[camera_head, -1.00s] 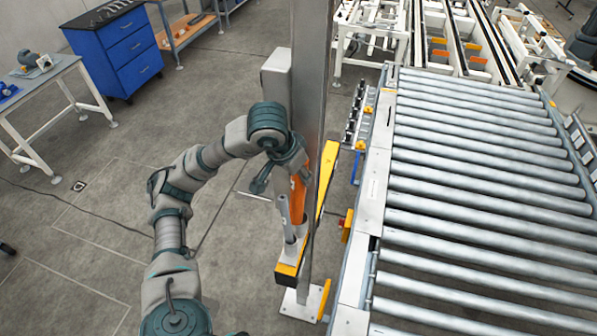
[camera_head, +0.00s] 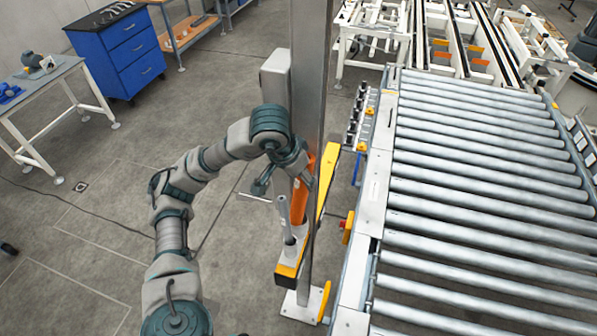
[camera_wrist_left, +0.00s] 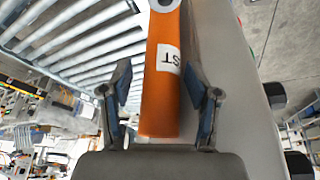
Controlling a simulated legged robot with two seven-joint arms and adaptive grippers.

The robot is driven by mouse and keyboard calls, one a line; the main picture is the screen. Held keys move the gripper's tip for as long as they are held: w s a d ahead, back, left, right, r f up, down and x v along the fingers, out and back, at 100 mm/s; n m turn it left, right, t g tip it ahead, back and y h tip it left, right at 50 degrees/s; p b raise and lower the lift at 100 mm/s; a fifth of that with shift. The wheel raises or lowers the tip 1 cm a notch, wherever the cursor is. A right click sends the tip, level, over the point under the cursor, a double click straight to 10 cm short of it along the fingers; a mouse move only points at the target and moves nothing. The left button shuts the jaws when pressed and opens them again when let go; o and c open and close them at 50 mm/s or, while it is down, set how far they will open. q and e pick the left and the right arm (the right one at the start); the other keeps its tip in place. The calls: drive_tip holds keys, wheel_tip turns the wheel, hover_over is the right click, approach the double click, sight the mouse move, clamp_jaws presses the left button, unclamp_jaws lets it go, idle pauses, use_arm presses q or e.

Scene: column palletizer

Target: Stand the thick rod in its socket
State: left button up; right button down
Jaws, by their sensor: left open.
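The thick orange rod (camera_head: 300,205) shows below my left gripper in the head view, beside the grey column. In the left wrist view the orange rod (camera_wrist_left: 160,85), with a white label, lies between my left gripper's (camera_wrist_left: 160,100) spread fingers. Gaps show on both sides of it. My left gripper (camera_head: 277,180) is open around it in the head view. A thin grey rod (camera_head: 284,215) stands beside it, to the left. A pale holder (camera_head: 299,233) is below. Whether the orange rod's lower end sits in a socket is hidden. My right gripper is not in view.
A tall grey column (camera_head: 312,80) stands close to the gripper. A roller conveyor (camera_head: 480,180) fills the right side. A workbench (camera_head: 45,80) and blue cabinet (camera_head: 120,50) stand back left; the floor between is clear.

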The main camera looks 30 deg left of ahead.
use_arm(q)
drive_tip(key=d+v, duration=0.1)
drive_tip(key=v, duration=1)
drive_tip(key=shift+a+r, duration=0.3)
drive_tip(key=shift+a, duration=0.2)
drive_tip(key=shift+a, duration=0.2)
